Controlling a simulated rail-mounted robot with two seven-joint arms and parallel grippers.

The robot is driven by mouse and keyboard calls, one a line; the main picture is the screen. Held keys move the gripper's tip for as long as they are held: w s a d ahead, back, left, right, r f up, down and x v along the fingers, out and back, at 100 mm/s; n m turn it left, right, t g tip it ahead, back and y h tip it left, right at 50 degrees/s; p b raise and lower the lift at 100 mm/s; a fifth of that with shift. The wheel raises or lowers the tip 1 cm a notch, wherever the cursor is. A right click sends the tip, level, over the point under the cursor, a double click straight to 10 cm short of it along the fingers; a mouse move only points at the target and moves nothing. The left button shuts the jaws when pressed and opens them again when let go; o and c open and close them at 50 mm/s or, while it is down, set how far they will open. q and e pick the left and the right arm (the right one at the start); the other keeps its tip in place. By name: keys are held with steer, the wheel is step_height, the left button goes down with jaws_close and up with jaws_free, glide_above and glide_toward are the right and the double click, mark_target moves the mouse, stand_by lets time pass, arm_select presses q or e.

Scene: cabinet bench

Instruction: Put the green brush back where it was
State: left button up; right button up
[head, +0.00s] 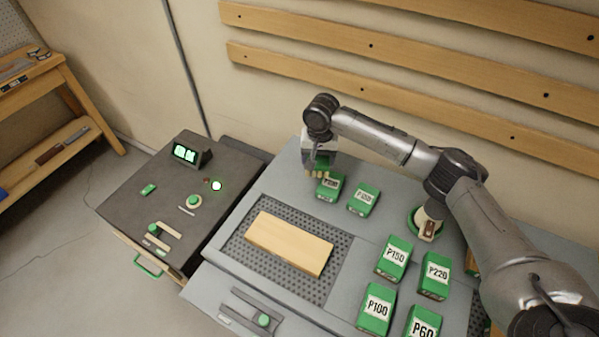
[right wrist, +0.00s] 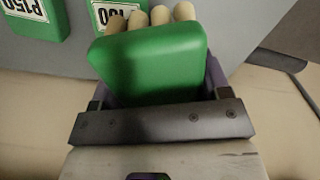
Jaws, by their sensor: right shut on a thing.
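The green brush (right wrist: 150,60) is a green block with several tan bristle tufts (right wrist: 150,17) at its far end. My right gripper (head: 320,160) is shut on it, with a finger on each side in the right wrist view. In the head view the tufts (head: 317,173) show below the jaws, pointing down, at the back edge of the grey bench. They are right over or beside the rear left green sanding block (head: 330,187); I cannot tell whether they touch it. Most of the brush body is hidden by the gripper in the head view. My left gripper is not in view.
A second rear block (head: 363,199) stands just right. Several more labelled green blocks, such as P150 (head: 393,257), stand at front right. A wooden board (head: 290,243) lies on a perforated plate (head: 240,232). A dark control cabinet (head: 150,190) stands left. The wall is close behind.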

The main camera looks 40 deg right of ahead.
steer(key=b, duration=0.1)
glide_above(298, 175)
step_height(298, 175, down, 4)
steer(key=shift+s+r, duration=0.1)
steer(key=shift+r, duration=0.15)
steer(key=shift+f+b, duration=0.75)
steer(key=shift+f, duration=1.25)
steer(key=o, duration=0.9)
steer(key=shift+f, duration=0.1)
step_height(298, 175, up, 12)
steer(key=p, duration=0.2)
steer(key=shift+p, duration=0.4)
